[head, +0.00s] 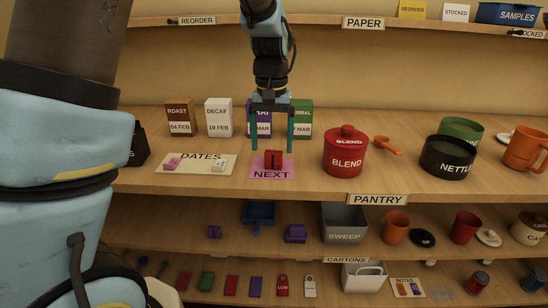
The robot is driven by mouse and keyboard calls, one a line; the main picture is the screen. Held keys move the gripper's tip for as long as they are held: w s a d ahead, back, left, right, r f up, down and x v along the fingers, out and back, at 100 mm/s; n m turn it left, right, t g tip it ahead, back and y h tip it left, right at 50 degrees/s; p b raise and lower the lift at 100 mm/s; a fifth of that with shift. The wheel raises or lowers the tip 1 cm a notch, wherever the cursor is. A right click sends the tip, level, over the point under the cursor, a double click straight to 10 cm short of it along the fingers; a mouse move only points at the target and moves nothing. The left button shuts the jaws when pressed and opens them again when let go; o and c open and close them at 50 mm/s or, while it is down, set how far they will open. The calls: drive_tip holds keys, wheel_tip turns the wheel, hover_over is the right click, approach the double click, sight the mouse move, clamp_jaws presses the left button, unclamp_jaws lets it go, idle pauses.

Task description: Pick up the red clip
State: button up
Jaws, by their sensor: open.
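The red clip (273,159), a small dark-red block-like piece, sits on the pink NEXT card (272,174) on the middle shelf. My gripper (272,149) points down above the card with its two teal fingers spread apart. The fingers show to the left and right of the clip in the picture, with nothing held between them. I cannot tell whether the fingertips reach down to the clip's depth or hang short of it.
Several coffee boxes (219,118) stand behind, two partly hidden by my gripper. The red BLEND canister (346,154) stands close on the right. The DATES card (202,165) with small clips lies left. The PAPER shelf (330,22) runs above.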

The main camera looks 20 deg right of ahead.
sight(273, 151)
drive_tip(key=shift+d+f+p, duration=0.15)
drive_tip(key=shift+f+p, duration=0.2)
drive_tip(key=shift+f, duration=1.55)
drive_tip(key=c, duration=1.4)
